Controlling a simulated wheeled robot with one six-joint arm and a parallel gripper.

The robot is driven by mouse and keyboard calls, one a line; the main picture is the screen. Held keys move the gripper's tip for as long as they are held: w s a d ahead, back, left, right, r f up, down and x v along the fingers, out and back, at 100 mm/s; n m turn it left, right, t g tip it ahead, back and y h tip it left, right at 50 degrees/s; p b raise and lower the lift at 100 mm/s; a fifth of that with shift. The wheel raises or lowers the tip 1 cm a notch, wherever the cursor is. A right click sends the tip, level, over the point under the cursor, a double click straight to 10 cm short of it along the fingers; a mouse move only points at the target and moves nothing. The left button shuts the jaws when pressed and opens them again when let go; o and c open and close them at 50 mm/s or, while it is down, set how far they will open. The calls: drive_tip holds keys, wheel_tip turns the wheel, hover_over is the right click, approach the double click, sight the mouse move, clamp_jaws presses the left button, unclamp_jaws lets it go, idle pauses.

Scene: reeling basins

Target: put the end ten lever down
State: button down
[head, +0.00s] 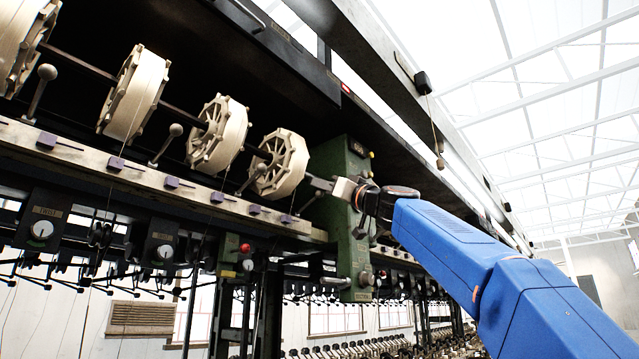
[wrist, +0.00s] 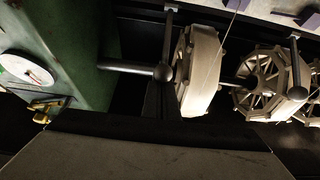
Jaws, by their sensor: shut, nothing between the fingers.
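The end ten lever is a thin metal rod with a round dark ball knob. In the wrist view the knob (wrist: 163,72) stands in front of the reel shaft, between the green end box and the nearest reel; its rod runs to the rail at the picture top. In the head view its rod (head: 308,204) slants up from the rail, with its upper end hidden at my gripper. My gripper (head: 322,184) is shut and empty, close to the lever's upper end. I cannot tell whether it touches. The lever appears raised, like its neighbours.
The green end box (head: 354,220) stands just right of the lever. Cream reels (head: 281,163) line the shaft to the left, with another ball-knobbed lever (wrist: 300,92) beside the second reel. The rail (head: 130,172) carries purple blocks. A dark beam hangs above.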

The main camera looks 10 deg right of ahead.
sight(321, 197)
drive_tip(key=shift+f, duration=0.3)
drive_tip(key=shift+s+d+f, duration=0.1)
drive_tip(key=shift+s+f, duration=0.05)
drive_tip(key=shift+f, duration=0.3)
drive_tip(key=shift+s+d+f, duration=0.1)
drive_tip(key=shift+f, duration=0.45)
drive_tip(key=shift+s+d+f, duration=0.1)
drive_tip(key=shift+f, duration=0.7)
drive_tip(key=shift+r, duration=0.75)
drive_tip(key=v, duration=1.6)
